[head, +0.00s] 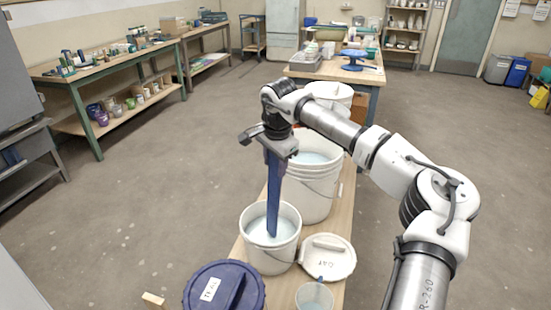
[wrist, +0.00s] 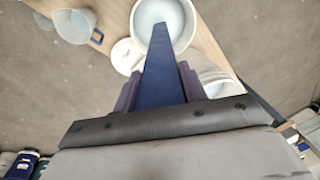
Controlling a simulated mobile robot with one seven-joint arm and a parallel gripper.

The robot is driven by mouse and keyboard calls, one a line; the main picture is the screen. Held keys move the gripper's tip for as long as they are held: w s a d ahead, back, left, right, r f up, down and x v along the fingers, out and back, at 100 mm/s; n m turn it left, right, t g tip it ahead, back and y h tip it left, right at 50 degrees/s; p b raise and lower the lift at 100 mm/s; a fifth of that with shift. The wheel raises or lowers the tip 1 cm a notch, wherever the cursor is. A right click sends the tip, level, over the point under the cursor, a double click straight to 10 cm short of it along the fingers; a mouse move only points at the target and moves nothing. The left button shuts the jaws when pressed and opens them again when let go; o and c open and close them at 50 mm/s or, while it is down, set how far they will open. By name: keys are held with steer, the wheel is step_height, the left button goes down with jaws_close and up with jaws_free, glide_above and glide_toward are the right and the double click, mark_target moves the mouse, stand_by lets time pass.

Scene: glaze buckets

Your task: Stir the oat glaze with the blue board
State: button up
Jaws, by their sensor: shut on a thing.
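My gripper (head: 277,152) is shut on the upper end of the blue board (head: 273,203), which hangs nearly upright with a slight tilt. The board's lower end is inside a small white bucket (head: 268,258) and enters the pale glaze (head: 257,232); its tip is hidden. A white lid marked "Oat" (head: 336,265) lies beside that bucket on the right. In the wrist view the board (wrist: 163,70) runs away from between my fingers (wrist: 160,88) over the bucket's opening (wrist: 193,30).
A larger white bucket (head: 318,196) with pale liquid stands just behind, with another white bucket (head: 343,92) farther back. A dark blue lidded bucket (head: 205,298) and a translucent cup (head: 314,297) stand in front.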

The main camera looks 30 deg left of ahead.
mark_target(274, 192)
steer(key=shift+w+a+f+b, duration=0.2)
steer(key=shift+f+b, duration=0.35)
steer(key=shift+f, duration=0.85)
steer(key=shift+w+a+f+b, duration=0.25)
steer(key=shift+f+b, duration=0.35)
steer(key=shift+f, duration=0.85)
steer(key=shift+w+a+f+b, duration=0.2)
steer(key=shift+f+b, duration=0.35)
steer(key=shift+f, duration=0.85)
steer(key=shift+s, duration=0.1)
